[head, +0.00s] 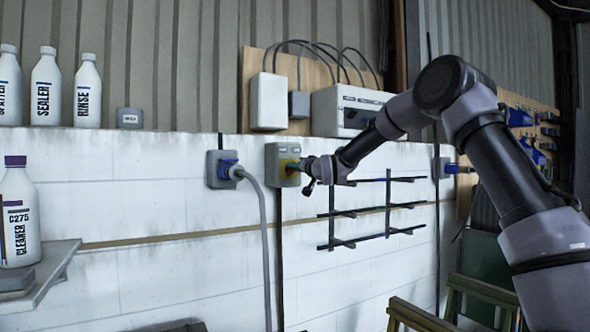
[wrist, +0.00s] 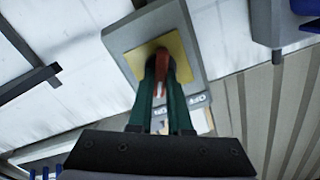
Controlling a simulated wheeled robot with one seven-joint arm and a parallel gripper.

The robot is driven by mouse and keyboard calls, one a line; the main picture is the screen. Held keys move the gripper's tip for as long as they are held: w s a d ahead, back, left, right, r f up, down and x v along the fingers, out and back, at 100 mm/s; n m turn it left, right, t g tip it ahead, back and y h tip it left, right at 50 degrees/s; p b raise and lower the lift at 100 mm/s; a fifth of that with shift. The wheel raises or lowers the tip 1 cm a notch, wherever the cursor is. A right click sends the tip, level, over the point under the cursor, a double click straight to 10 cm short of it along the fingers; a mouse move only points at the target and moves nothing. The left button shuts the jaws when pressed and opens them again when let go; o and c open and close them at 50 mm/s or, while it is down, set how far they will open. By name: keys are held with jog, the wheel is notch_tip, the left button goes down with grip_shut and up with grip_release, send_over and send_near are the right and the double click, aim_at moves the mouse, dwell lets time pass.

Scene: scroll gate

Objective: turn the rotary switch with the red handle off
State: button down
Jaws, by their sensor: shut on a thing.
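The rotary switch (head: 277,152) is a grey box on the white block wall, with a yellow plate and a red handle (head: 291,168). In the wrist view the grey box (wrist: 190,30) shows its yellow plate (wrist: 180,60), and the red handle (wrist: 162,62) stands between my fingers. My gripper (head: 305,170) reaches the switch from the right. In the wrist view my gripper (wrist: 162,75) has its two green fingers closed on the red handle. The fingers hide part of the handle and plate, and the handle's exact angle is hard to tell.
A black wire rack (head: 360,212) is on the wall below my forearm. Bottles (head: 46,88) stand at left.

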jog(key=n, duration=1.3)
jog(key=shift+s+a+n, duration=0.2)
jog(key=shift+a+n, duration=0.1)
dwell(0.3)
jog(key=c, duration=0.8)
grip_release()
jog(key=shift+c, duration=0.2)
jog(key=shift+s, duration=0.1)
jog(key=v, duration=1)
jog(key=shift+s+d, duration=0.25)
